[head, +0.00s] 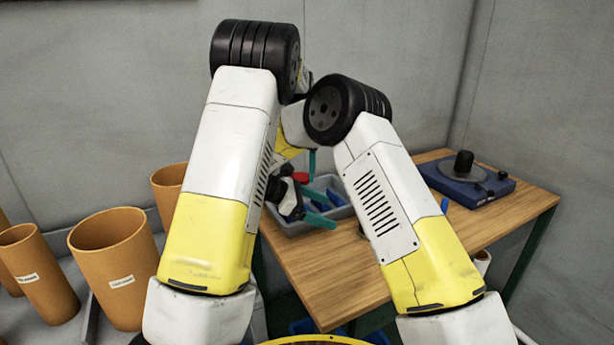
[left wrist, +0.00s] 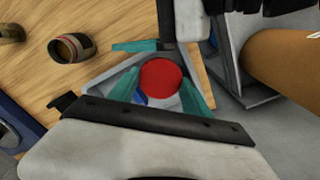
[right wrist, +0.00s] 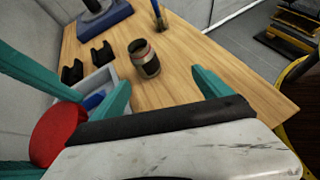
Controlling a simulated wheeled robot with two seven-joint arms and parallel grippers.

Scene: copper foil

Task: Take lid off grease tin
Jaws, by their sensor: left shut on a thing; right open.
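The red lid (left wrist: 160,80) is between the teal fingers of my left gripper (left wrist: 158,90), which is shut on it, above the grey tray. The lid also shows at the left of the right wrist view (right wrist: 57,135) and small in the head view (head: 301,178). The grease tin (right wrist: 145,60) stands upright on the wooden table, apart from the lid; its open mouth shows in the left wrist view (left wrist: 72,47). In the head view my right arm mostly hides the tin. My right gripper (right wrist: 163,92) is open and empty, close to the lid and left gripper.
The grey tray (head: 283,226) holds blue items. Black blocks (right wrist: 73,73) and a blue device with a black knob (head: 465,178) stand on the table (head: 318,275). Brown cylinders (head: 115,265) stand at left. The table's front is mostly clear.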

